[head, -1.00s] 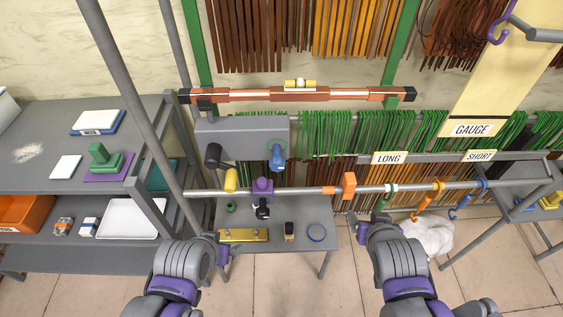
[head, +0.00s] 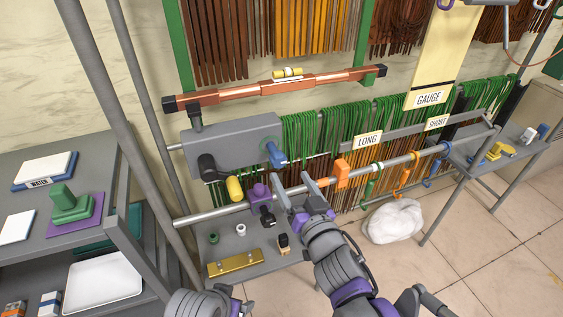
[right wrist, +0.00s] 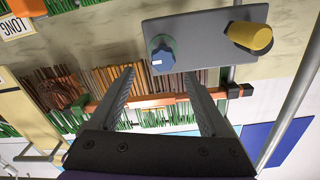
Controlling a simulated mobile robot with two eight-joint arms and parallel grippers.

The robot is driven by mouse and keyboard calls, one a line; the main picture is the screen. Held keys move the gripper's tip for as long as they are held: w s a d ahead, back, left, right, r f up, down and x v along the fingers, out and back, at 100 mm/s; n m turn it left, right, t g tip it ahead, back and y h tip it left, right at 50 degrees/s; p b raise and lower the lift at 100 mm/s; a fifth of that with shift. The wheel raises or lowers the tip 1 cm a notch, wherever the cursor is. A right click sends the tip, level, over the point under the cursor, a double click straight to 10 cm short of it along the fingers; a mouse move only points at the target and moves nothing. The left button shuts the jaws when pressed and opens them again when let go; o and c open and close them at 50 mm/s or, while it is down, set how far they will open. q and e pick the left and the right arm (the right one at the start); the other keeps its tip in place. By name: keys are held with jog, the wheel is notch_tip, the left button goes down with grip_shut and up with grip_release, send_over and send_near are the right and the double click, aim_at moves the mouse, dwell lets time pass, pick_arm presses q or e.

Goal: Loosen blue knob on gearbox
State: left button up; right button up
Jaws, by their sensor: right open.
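The gearbox (head: 235,140) is a grey box on the rail frame against the wall. Its blue knob (head: 277,156) sticks out at the right end, and a yellow knob (head: 234,188) and a black cylinder (head: 207,166) stick out further left. My right gripper (head: 292,183) is open and empty, just below and right of the blue knob. In the right wrist view the blue knob (right wrist: 162,58) lies beyond the fingertips, in line with the gap between them and apart from them. My left arm is at the bottom edge; its fingers do not show.
A horizontal rail (head: 215,214) with a purple clamp (head: 258,194) and an orange clamp (head: 342,172) runs below the gearbox. A small table (head: 222,254) holds a brass block (head: 235,262). A white bag (head: 394,222) lies on the floor at right.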

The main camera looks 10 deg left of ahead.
aim_at(275, 149)
jog(key=p+x, duration=0.1)
jog(key=x, duration=1)
jog(key=shift+s+a+r, duration=0.15)
jog(key=shift+a, duration=0.05)
grip_shut()
